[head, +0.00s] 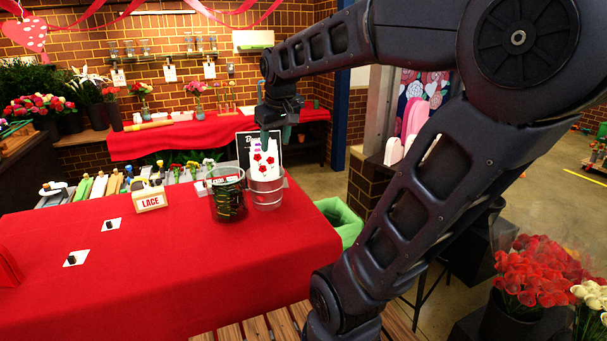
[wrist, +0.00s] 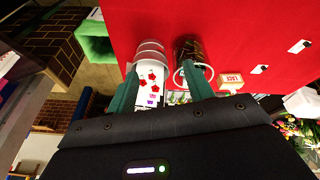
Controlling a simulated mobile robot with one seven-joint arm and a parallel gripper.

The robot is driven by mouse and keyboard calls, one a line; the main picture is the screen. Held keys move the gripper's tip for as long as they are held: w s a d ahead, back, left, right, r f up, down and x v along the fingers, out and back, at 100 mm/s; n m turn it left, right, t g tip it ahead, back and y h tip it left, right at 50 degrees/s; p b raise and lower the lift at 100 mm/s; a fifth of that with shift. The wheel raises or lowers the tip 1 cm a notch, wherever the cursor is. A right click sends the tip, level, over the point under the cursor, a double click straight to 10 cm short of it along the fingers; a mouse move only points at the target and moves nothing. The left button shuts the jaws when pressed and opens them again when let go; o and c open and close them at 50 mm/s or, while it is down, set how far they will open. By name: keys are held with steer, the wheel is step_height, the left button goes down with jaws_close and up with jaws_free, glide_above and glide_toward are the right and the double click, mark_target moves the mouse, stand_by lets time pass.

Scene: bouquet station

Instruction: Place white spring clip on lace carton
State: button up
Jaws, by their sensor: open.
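The lace carton (head: 150,200) is a small pale box marked LACE on the red table; in the wrist view its LACE face (wrist: 230,80) shows right of the dark pot. I cannot make out a white spring clip for certain; small pale and dark shapes behind the carton are too small to tell.
A white piece with red flowers (head: 264,160) stands in the bucket. A dark glassy pot (head: 227,195) stands between bucket and carton. Two white cards with black marks (head: 76,258) (head: 111,224) lie on the table (head: 190,275). Its front is mostly clear. A green-lined bin (head: 342,215) is right.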

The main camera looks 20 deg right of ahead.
steer(key=s+d+f+m, duration=0.3)
steer(key=s+f, duration=0.3)
steer(key=s, duration=0.4)
steer(key=shift+s+d+f+t, duration=0.25)
steer(key=shift+s+d+t, duration=0.05)
steer(key=shift+d+t, duration=0.1)
stand_by(0.6)
